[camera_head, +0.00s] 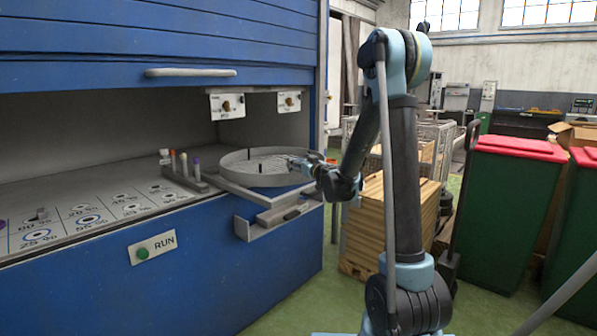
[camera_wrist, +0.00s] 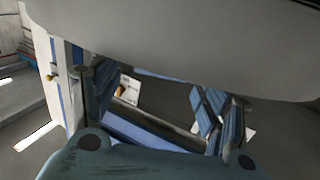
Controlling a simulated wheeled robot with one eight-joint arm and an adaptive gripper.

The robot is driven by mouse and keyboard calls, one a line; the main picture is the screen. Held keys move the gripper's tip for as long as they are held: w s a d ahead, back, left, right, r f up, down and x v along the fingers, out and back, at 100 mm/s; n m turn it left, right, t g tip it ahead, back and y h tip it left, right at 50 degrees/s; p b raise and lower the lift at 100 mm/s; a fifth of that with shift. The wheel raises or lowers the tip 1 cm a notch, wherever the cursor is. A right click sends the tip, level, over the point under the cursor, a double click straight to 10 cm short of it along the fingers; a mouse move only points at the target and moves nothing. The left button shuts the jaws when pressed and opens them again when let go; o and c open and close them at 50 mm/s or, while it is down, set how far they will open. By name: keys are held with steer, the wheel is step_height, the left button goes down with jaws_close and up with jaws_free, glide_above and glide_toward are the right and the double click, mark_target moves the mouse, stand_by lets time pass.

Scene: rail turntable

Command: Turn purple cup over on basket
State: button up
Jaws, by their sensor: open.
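A round grey basket-like tray (camera_head: 236,172) with a low rim sits at the right end of the bench, with thin bars across its inside. A purple-topped upright piece (camera_head: 196,162) stands in the small rack to its left; I cannot tell if it is the purple cup. My gripper (camera_head: 300,163) is at the tray's right side, small in the head view. In the wrist view my gripper (camera_wrist: 155,108) is open, its blue fingers apart with nothing visible held. A large grey curved surface fills the top of that view, close to the fingers.
The rack (camera_head: 185,180) holds several upright pieces. The bench (camera_head: 100,190) has printed percentage circles. A RUN panel (camera_head: 152,247) is on its blue front. Two white knob panels hang above.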

steer(key=x, duration=0.3)
steer(key=shift+w, duration=0.15)
steer(key=c, duration=1.3)
steer(key=shift+r, duration=0.1)
